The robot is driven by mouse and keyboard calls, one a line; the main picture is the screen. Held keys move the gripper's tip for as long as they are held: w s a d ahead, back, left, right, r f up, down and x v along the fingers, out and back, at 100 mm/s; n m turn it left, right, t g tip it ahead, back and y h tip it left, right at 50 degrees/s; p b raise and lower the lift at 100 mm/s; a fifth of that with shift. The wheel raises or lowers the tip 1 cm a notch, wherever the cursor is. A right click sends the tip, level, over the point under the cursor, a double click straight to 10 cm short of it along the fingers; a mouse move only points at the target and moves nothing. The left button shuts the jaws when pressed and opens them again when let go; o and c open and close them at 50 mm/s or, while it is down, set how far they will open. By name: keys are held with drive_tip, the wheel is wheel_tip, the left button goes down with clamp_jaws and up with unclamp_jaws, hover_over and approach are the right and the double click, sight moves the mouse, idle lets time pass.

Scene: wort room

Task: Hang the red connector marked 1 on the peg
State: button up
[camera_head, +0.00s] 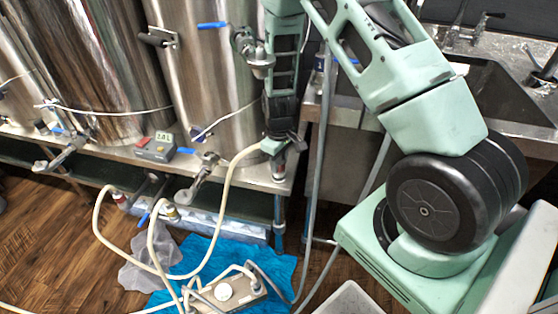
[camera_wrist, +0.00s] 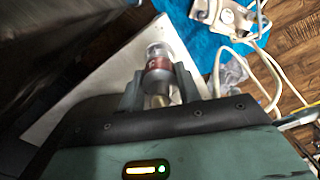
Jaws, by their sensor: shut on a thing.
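My gripper (camera_head: 277,147) points down by the front edge of the steel bench, beside a tank. It is shut on a metal hose connector with a red band (camera_head: 279,170), and a cream hose runs from it down to the left. In the wrist view, the red-banded connector (camera_wrist: 158,66) sits between the two fingers of my gripper (camera_wrist: 160,90). No mark 1 can be read on it. Another connector with a reddish band (camera_head: 121,198) and one with a yellowish band (camera_head: 172,213) are on hoses low under the bench. I cannot make out the peg for certain.
Steel tanks (camera_head: 205,70) with valves (camera_head: 205,170) stand on the bench (camera_head: 100,150). A grey box with a display (camera_head: 156,147) sits there. A pump unit (camera_head: 225,292) with hoses lies on a blue cloth (camera_head: 200,255). A sink (camera_head: 490,90) is at right.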

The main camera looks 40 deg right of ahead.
drive_tip(key=shift+f, duration=0.35)
drive_tip(key=o, duration=1.1)
drive_tip(key=shift+o, duration=0.2)
drive_tip(key=shift+r, duration=0.1)
wheel_tip(320, 180, up, 17)
drive_tip(key=p, duration=0.2)
drive_tip(key=shift+r, duration=0.15)
